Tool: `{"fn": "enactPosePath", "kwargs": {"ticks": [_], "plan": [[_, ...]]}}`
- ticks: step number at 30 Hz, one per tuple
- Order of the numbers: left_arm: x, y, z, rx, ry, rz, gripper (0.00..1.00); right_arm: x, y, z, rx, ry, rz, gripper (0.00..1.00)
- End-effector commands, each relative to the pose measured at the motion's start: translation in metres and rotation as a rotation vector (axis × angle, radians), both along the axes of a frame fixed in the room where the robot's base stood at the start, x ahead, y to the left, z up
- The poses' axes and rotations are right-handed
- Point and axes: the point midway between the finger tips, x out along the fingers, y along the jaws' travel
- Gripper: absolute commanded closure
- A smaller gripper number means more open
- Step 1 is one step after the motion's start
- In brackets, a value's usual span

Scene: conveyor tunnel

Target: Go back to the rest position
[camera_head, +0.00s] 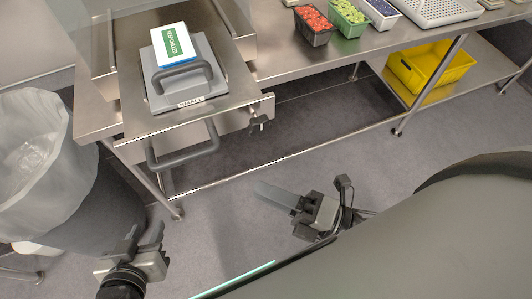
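My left gripper (147,232) is at the lower left, above the floor beside the bin. Its two fingers point up in the picture and stand apart, with nothing between them. My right gripper (275,194) is near the bottom middle, over the open floor. Its fingers point left and overlap in this view, so the gap between them is hidden. I see nothing held in it. Both grippers are apart from the table and the things on it.
A white-green box (173,44) lies on a grey handled plate (210,78). A lined bin (45,165) stands left. A yellow crate (432,66) sits on the lower shelf.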

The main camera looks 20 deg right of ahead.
Motion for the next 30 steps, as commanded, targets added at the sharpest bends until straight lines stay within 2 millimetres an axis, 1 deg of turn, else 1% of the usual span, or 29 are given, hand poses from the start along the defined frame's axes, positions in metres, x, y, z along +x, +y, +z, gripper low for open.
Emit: {"fn": "enactPosePath", "kwargs": {"ticks": [8, 11, 14, 15, 17, 18, 21, 24, 27, 30], "plan": [[-0.001, 0.000, -0.002, 0.002, 0.005, 0.000, 0.64, 0.002, -0.001, 0.000, 0.009, 0.014, -0.008, 0.64], [-0.002, 0.000, -0.004, 0.002, 0.008, 0.000, 0.64, 0.017, -0.008, -0.004, 0.091, 0.125, -0.078, 0.64], [-0.002, 0.001, -0.005, 0.003, 0.011, 0.000, 0.64, 0.042, -0.025, -0.015, 0.294, 0.369, -0.223, 0.64], [-0.002, 0.001, -0.005, 0.003, 0.012, 0.000, 0.64, 0.051, -0.032, -0.023, 0.407, 0.491, -0.290, 0.64], [-0.002, 0.001, -0.005, 0.003, 0.012, 0.000, 0.64, 0.061, -0.041, -0.036, 0.588, 0.677, -0.389, 0.64], [-0.002, 0.001, -0.005, 0.003, 0.012, 0.000, 0.64, 0.065, -0.045, -0.046, 0.709, 0.796, -0.449, 0.64], [-0.002, 0.001, -0.005, 0.004, 0.011, -0.001, 0.64, 0.066, -0.047, -0.068, 0.984, 1.058, -0.576, 0.64], [-0.002, 0.001, -0.005, 0.004, 0.011, -0.001, 0.64, 0.061, -0.043, -0.083, 1.183, 1.247, -0.664, 0.64], [-0.002, 0.001, -0.005, 0.004, 0.010, -0.001, 0.64, 0.056, -0.038, -0.091, 1.290, 1.352, -0.713, 0.64], [-0.002, 0.001, -0.005, 0.003, 0.010, -0.002, 0.64, 0.054, -0.037, -0.093, 1.323, 1.385, -0.729, 0.64]]}}
